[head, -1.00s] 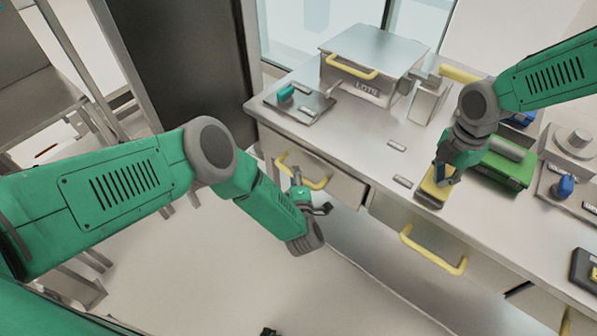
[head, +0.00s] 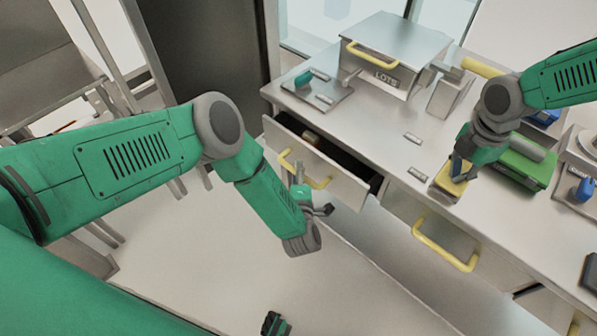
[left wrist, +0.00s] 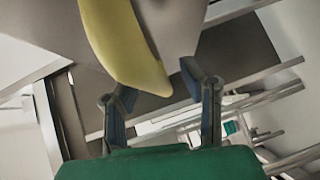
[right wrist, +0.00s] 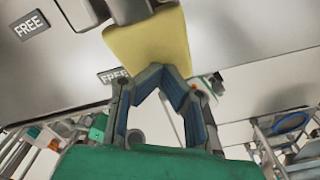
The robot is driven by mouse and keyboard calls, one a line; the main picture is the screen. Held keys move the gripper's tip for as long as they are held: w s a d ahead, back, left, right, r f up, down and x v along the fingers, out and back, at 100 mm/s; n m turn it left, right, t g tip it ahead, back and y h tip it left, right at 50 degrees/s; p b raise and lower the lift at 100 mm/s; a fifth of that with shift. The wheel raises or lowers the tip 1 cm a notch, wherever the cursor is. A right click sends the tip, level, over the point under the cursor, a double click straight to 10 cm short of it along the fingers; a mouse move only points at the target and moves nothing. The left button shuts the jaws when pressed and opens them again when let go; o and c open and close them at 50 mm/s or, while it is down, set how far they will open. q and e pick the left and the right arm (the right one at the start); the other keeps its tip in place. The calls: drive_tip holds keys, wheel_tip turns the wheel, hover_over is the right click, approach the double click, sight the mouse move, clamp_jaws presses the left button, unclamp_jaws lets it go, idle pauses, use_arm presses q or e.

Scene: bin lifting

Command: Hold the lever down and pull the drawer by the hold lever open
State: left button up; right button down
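The left drawer (head: 345,188) stands partly open, with its dark inside showing. Its yellow bar handle (head: 322,184) is at my left gripper (head: 312,198). In the left wrist view the yellow handle (left wrist: 125,45) reaches between the spread fingers (left wrist: 162,85), so the gripper is open around it. The yellow hold lever (head: 447,183) is on the counter near its front edge. My right gripper (head: 458,172) is on it from above. In the right wrist view its fingertips (right wrist: 160,75) meet against the yellow lever (right wrist: 150,45), with nothing visible between them.
A lidded metal box (head: 385,60) and a plate with a green knob (head: 303,80) stand on the counter behind. A green box (head: 530,160) is right of the lever. A second drawer handle (head: 445,245) is right of the open drawer.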

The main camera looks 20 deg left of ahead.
use_arm(q)
drive_tip(key=v, duration=1.2)
drive_tip(key=shift+f, duration=0.1)
